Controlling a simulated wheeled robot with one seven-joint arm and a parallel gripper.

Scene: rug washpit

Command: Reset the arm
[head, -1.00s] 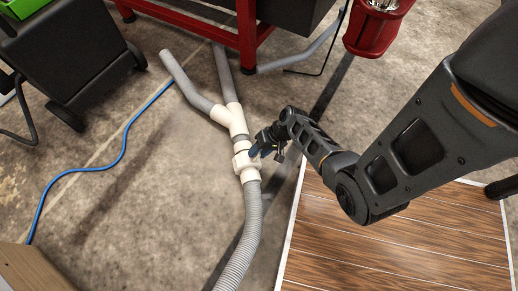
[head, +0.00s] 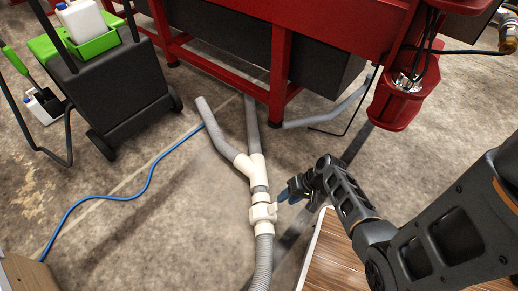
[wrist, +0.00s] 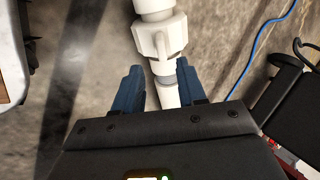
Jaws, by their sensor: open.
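My gripper (head: 290,191) is at the end of my arm, on the right side of the white pipe fitting in the head view. The white pipe fitting (head: 263,212), a collar with a small handle, lies on the concrete floor. It also shows in the wrist view (wrist: 158,38), beyond the fingertips. I cannot tell the exact gap between fingers and fitting.
A grey hose (head: 263,262) runs from the fitting, and a white Y-piece (head: 252,170) joins it above. A blue cable (head: 150,172) lies left. A black cart (head: 118,85), red frame (head: 282,75) and red cylinder (head: 398,100) stand behind. A wooden platform (head: 335,262) is below my arm.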

